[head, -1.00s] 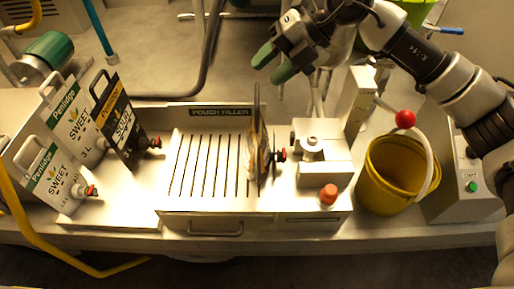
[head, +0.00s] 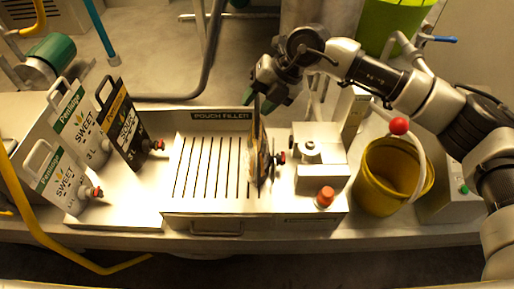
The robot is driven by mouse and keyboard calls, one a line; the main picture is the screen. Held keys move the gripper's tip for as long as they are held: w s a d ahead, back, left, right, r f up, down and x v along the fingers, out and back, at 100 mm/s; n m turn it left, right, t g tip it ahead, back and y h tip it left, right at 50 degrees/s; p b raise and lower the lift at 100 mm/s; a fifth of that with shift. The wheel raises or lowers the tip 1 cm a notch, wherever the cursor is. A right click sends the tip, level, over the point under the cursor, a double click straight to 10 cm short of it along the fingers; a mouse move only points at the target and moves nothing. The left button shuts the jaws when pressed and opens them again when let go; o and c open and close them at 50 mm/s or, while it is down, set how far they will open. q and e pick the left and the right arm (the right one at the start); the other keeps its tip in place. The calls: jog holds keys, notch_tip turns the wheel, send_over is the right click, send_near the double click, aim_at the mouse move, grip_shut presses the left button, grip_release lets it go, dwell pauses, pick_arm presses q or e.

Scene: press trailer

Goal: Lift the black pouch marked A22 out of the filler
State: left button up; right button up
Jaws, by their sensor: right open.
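The pouch filler (head: 212,200) is a metal tray with dark slots and a "POUCH FILLER" sign at its back. A dark pouch (head: 259,155) stands upright in it, seen nearly edge-on, with a red cap on its right side. Its marking cannot be read from here. My right gripper (head: 266,95) has green-tipped fingers and is open at the pouch's top edge. The pouch top overlaps the fingers in the picture; I cannot tell whether they touch. My left gripper is not in view.
A black pouch (head: 124,122) and white pouches (head: 80,122) lean on the left. Right of the filler stand a metal block with an orange button (head: 325,197), a red-knobbed lever (head: 399,126) and a yellow bucket (head: 378,190). The slots left of the standing pouch are empty.

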jog(key=shift+a+f, duration=0.2)
jog(key=shift+f, duration=0.05)
grip_shut()
dwell(1.2)
jog(key=shift+r, duration=0.3)
jog(key=shift+w, duration=0.15)
